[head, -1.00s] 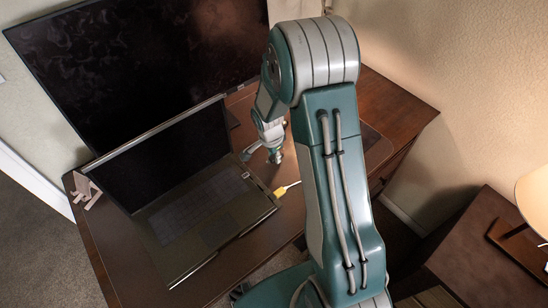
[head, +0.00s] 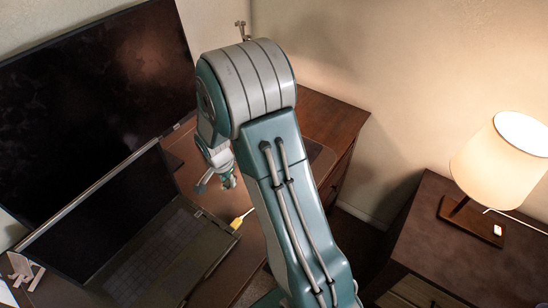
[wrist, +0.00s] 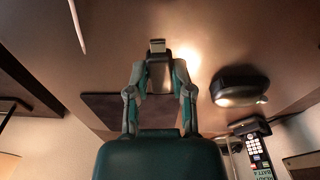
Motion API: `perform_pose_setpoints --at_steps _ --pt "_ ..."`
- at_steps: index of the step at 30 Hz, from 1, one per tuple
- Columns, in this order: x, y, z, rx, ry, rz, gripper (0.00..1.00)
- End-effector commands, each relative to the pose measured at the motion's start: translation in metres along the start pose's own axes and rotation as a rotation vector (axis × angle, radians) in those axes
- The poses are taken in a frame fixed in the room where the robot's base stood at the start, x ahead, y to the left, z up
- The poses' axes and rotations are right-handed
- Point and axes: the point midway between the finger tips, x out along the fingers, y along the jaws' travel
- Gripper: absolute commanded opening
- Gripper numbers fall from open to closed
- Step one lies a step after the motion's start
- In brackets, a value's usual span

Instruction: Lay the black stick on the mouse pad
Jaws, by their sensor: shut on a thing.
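My gripper (wrist: 160,75) is shut on the black stick (wrist: 157,46), a small dark piece with a shiny metal-like end showing between and beyond the fingertips in the wrist view. In the head view my gripper (head: 229,182) hangs beyond the laptop's right side, and the stick in it is too small or hidden to make out. A dark flat rectangle, which looks like the mouse pad (wrist: 102,106), lies left of and behind the fingers in the wrist view. In the head view a dark flat patch (head: 316,150) shows right of my arm, partly hidden by it.
An open laptop (head: 150,260) and large monitor (head: 95,110) fill the desk's left. A yellow-ended thing (head: 241,218) lies beside the laptop. A dark rounded object (wrist: 238,84) and a keypad device (wrist: 255,147) are right in the wrist view. A lamp (head: 505,160) stands on a side table.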

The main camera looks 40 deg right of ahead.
Motion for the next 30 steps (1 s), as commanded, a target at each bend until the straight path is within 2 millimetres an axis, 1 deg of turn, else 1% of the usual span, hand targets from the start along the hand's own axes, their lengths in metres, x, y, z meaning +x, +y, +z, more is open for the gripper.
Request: perform_pose_setpoints --at_steps 1,3,12,21,30 --pt "-0.004 0.006 -0.007 -0.033 0.002 -0.007 0.00" --pt "-0.008 0.013 -0.014 -0.092 0.003 -0.013 0.00" --pt "-0.024 0.044 -0.040 -0.325 0.005 -0.041 0.00" --pt "-0.038 0.073 -0.062 -0.547 0.008 -0.068 0.00" --pt "-0.052 0.103 -0.079 -0.765 0.010 -0.096 0.00"
